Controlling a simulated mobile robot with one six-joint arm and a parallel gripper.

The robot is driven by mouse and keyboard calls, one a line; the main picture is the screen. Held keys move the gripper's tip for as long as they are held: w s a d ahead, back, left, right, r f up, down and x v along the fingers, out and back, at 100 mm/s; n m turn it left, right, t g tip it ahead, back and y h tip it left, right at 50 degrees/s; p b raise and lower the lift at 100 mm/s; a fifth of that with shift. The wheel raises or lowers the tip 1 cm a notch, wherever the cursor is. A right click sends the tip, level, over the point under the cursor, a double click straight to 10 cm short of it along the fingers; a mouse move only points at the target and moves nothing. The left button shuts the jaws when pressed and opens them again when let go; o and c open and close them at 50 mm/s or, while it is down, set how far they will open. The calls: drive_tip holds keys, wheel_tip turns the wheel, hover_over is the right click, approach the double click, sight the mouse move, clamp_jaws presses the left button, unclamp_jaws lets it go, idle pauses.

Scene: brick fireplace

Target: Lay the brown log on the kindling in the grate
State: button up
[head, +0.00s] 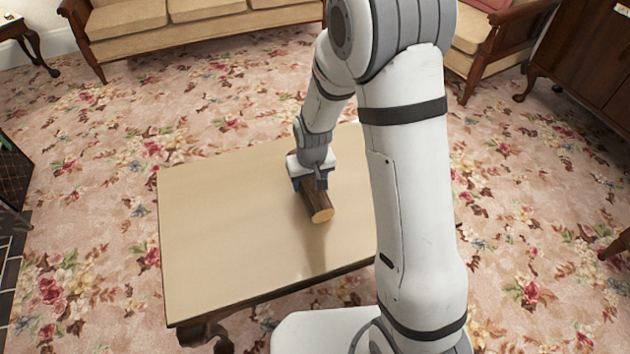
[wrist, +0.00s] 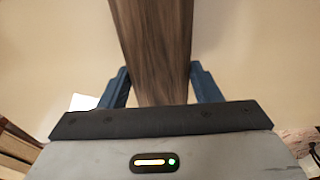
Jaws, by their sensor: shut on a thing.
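The brown log (head: 318,206) is over the low wooden table (head: 215,235), with its pale cut end towards me. My gripper (head: 311,184) is shut on the log, one finger on each side. In the wrist view the log (wrist: 153,55) runs up out of the frame between the two blue fingers of my gripper (wrist: 159,88). I cannot tell whether the log touches the tabletop or hangs just above it. The grate and the kindling are not clearly in view.
A dark mesh screen (head: 14,172) and dark tiles (head: 10,262) show at the left edge. A sofa (head: 180,30) stands at the back and an armchair (head: 490,35) at the back right. Patterned carpet (head: 90,215) lies open between the table and the screen.

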drive_tip(key=o, duration=0.8)
drive_tip(key=shift+f, duration=0.1)
drive_tip(key=o, duration=0.5)
drive_tip(key=shift+c, duration=0.2)
